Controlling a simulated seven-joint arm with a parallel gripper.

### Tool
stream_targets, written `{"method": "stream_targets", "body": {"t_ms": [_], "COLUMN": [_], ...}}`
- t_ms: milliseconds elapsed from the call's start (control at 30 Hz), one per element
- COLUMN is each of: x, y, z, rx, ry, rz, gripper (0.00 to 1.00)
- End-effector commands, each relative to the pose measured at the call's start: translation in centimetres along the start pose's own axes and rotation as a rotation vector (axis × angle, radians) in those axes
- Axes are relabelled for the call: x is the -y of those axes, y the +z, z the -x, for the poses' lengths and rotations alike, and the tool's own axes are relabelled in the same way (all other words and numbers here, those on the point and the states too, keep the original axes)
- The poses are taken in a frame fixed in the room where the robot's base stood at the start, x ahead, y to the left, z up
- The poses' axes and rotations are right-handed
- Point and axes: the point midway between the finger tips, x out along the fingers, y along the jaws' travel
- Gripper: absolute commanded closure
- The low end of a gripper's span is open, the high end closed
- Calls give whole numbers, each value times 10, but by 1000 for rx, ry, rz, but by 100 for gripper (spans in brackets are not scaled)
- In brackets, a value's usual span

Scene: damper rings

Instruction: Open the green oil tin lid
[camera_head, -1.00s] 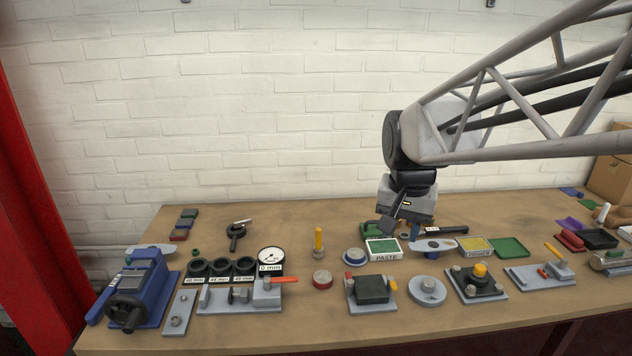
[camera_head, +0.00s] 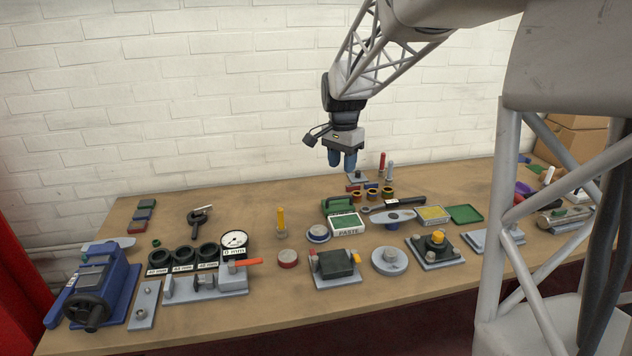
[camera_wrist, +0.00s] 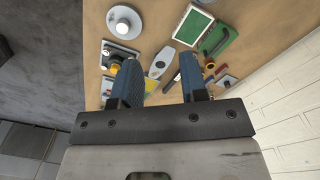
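A green box-like thing with a raised handle-like top (camera_head: 338,207) stands at the middle back of the bench; I cannot tell for sure whether it is the oil tin. It also shows in the wrist view (camera_wrist: 218,40). In front of it is a white-rimmed tray labelled PASTE (camera_head: 347,229) with a green inside. A flat green plate or lid (camera_head: 465,213) lies farther right. My gripper (camera_head: 342,164) hangs above the back of the bench, apart from everything. In the wrist view its two blue fingers (camera_wrist: 160,72) are apart with nothing held between them.
A yellow tray (camera_head: 433,214) and a dark-handled tool (camera_head: 406,203) lie right of the green box. A blue vise (camera_head: 94,287) and black rings (camera_head: 185,258) are at left.

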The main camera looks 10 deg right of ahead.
Motion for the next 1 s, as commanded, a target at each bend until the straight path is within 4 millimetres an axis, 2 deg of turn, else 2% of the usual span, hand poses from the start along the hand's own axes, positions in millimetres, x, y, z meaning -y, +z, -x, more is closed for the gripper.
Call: {"method": "stream_targets", "body": {"t_ms": [200, 567, 1000], "x": [34, 84, 138], "y": [-36, -94, -158], "z": [-21, -63, -129], "rx": [19, 44, 63], "ry": [28, 73, 134], "rz": [-112, -297, -518], "gripper": [60, 60, 60]}}
